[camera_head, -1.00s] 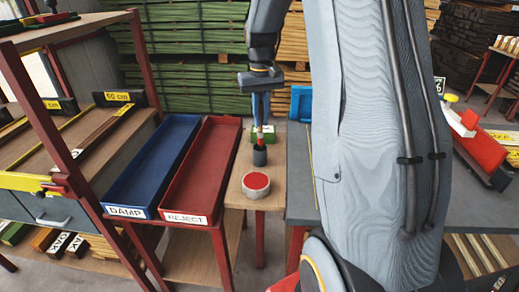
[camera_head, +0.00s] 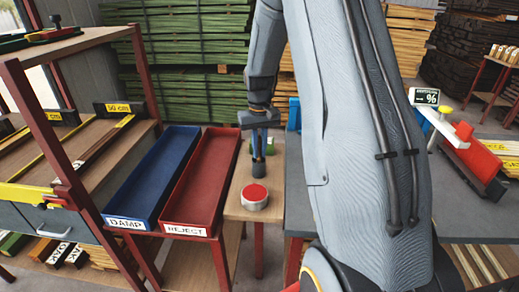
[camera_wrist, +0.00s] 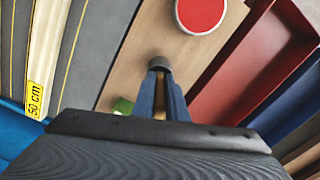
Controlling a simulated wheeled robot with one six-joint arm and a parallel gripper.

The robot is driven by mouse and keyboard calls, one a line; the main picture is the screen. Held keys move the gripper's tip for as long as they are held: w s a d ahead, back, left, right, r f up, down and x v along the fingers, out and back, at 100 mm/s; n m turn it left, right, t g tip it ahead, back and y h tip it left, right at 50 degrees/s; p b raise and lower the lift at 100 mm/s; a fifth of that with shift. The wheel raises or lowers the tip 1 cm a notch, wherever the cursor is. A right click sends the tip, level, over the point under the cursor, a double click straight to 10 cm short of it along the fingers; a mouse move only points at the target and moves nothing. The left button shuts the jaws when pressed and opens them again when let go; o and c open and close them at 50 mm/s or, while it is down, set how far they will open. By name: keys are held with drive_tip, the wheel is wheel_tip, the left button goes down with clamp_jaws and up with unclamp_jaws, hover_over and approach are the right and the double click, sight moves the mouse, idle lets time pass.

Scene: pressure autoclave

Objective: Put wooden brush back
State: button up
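My gripper (camera_head: 262,150) points straight down over the narrow wooden stand, its blue fingers close together. In the wrist view the fingers (camera_wrist: 161,95) flank a thin tan wooden strip, which looks like the handle of the wooden brush (camera_wrist: 160,104).
The red REJECT tray (camera_head: 203,180) and blue DAMP tray (camera_head: 152,180) lie to the left. A green block (camera_wrist: 123,106) is close behind the fingers. A grey bench (camera_head: 298,200) is at right.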

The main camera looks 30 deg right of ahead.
drive_tip(key=o, duration=0.4)
drive_tip(key=shift+o, duration=0.2)
wheel_tip(320, 180, up, 12)
drive_tip(key=b, duration=0.3)
drive_tip(key=s+a+f+n, duration=0.1)
drive_tip(key=s+a+f, duration=0.4)
drive_tip(key=s+a, duration=0.3)
drive_tip(key=s+a+f+n, duration=0.1)
drive_tip(key=s+a+f, duration=0.4)
drive_tip(key=s+a, duration=0.4)
drive_tip(key=s, duration=0.5)
drive_tip(key=shift+t, duration=0.4)
